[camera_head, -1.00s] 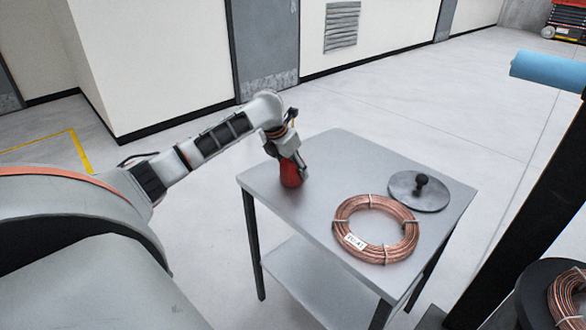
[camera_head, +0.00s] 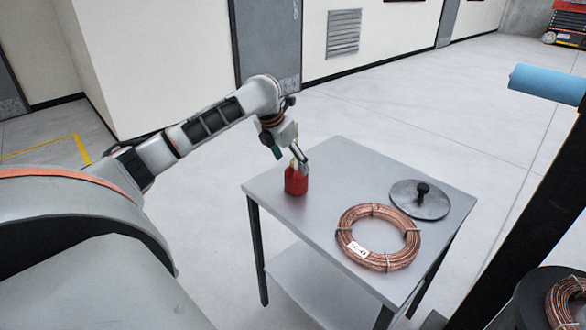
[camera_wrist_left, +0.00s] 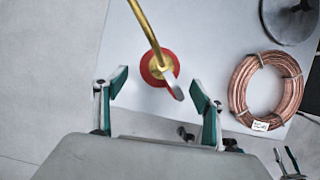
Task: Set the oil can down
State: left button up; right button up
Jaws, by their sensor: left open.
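The red oil can (camera_head: 296,181) stands upright on the grey table (camera_head: 340,165), near its left edge. In the left wrist view the oil can (camera_wrist_left: 150,68) shows from above, with a brass spout and a lever. My left gripper (camera_head: 292,157) is just above and beside the can. In the left wrist view the left gripper (camera_wrist_left: 158,88) is open, its two fingers apart on either side of the can's near side and not touching it.
A copper tube coil (camera_head: 377,262) with a white label lies at the table's front right. A grey disc with a black knob (camera_head: 420,200) lies behind it. A dark column (camera_head: 530,220) stands to the right. The table's middle is clear.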

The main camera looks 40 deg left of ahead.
pick_arm(q)
jog(key=v, duration=0.2)
jog(key=shift+s+r, duration=0.1)
jog(key=shift+r, duration=0.3)
jog(key=shift+s+r+p, duration=0.2)
jog(key=shift+r+p, duration=0.1)
jog(key=shift+r, duration=0.1)
jog(key=shift+f, duration=0.1)
